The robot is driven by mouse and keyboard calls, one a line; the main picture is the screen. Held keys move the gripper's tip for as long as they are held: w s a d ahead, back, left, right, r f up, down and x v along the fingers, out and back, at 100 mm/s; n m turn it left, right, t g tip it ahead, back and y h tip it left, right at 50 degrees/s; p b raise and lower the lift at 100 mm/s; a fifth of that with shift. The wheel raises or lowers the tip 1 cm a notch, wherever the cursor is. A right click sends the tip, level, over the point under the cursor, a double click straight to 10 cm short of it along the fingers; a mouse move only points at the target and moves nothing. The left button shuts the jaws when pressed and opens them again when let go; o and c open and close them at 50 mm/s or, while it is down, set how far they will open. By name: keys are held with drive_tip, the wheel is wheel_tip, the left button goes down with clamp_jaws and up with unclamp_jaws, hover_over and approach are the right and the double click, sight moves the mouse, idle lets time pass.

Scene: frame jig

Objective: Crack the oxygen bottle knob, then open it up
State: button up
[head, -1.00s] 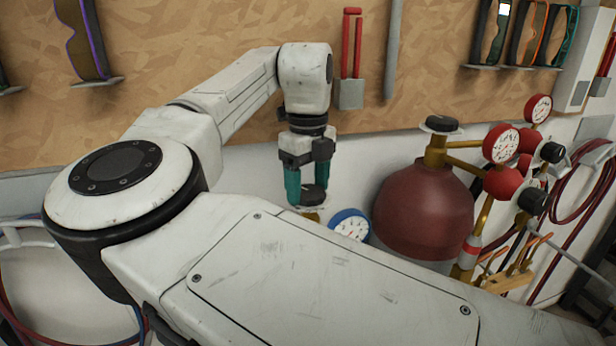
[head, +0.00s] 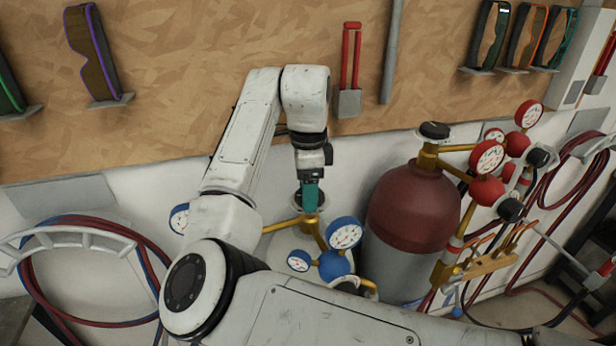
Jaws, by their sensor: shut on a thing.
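My gripper (head: 309,206) points down, its teal fingers shut on the black knob (head: 321,199) on top of the oxygen bottle's brass valve. One finger covers much of the knob, so how far it is turned cannot be told. The oxygen bottle (head: 285,243) is pale and mostly hidden behind my arm. Its blue regulator (head: 334,265) carries a large blue-rimmed gauge (head: 344,233) and a smaller one (head: 299,261). The gauge needles are too small to read.
A dark red bottle (head: 412,205) with a black knob (head: 434,130) and red gauges (head: 487,157) stands close on the right. Hoses hang on a rack (head: 85,235) at left.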

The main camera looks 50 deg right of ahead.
drive_tip(key=n+p, duration=0.2)
drive_tip(key=n, duration=0.2)
drive_tip(key=shift+r+n, duration=0.1)
drive_tip(key=shift+n, duration=0.2)
drive_tip(key=n, duration=0.4)
drive_tip(key=shift+s+n+p, duration=0.1)
drive_tip(key=shift+n+p, duration=0.2)
drive_tip(key=n, duration=0.9)
drive_tip(key=shift+s+n, duration=0.1)
drive_tip(key=shift+n, duration=0.2)
drive_tip(key=o, duration=1.1)
drive_tip(key=shift+c, duration=0.2)
